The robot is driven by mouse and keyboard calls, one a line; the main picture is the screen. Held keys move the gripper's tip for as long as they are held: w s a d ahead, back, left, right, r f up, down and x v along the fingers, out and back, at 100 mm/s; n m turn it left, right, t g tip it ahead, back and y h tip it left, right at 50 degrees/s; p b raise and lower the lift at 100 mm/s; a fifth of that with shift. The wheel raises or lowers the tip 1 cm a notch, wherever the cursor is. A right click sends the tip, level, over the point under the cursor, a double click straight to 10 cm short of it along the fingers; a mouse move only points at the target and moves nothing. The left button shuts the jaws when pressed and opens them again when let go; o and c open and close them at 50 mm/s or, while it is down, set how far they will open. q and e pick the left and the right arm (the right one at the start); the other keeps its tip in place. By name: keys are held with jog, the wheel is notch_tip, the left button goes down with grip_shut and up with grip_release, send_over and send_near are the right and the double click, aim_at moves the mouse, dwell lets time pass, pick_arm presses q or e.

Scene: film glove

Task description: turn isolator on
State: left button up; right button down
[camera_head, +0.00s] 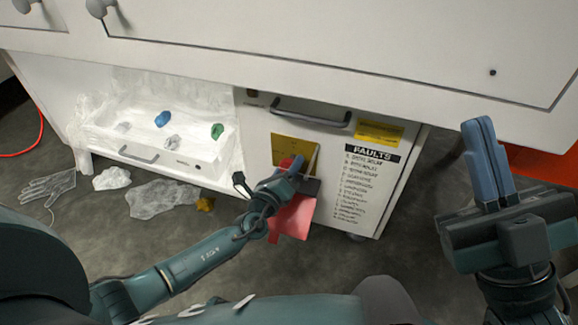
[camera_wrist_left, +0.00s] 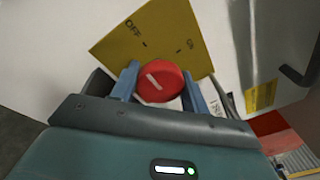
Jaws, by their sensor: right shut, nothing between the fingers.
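The isolator is a red round knob (camera_wrist_left: 160,80) with a white line mark, on a yellow plate (camera_wrist_left: 150,38) lettered OFF at left and ON at right. The line slants up-left, toward the OFF side. The yellow plate also shows on the white cabinet front in the head view (camera_head: 290,146). My left gripper (camera_wrist_left: 161,85) has its blue fingers on either side of the knob; whether they press on it I cannot tell. In the head view my left gripper (camera_head: 288,172) partly hides the knob. My right gripper (camera_head: 487,160) is shut and empty, raised at the right.
A white tray (camera_head: 160,164) with a blue and a green item stands left of the panel. A glove (camera_head: 48,187) and crumpled film (camera_head: 163,198) lie on the floor. A dark handle (camera_head: 310,113) is above the plate; a FAULTS list (camera_head: 365,180) is right of it.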

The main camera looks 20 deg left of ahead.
pick_arm(q)
jog(key=c, duration=0.4)
jog(key=shift+c, duration=0.2)
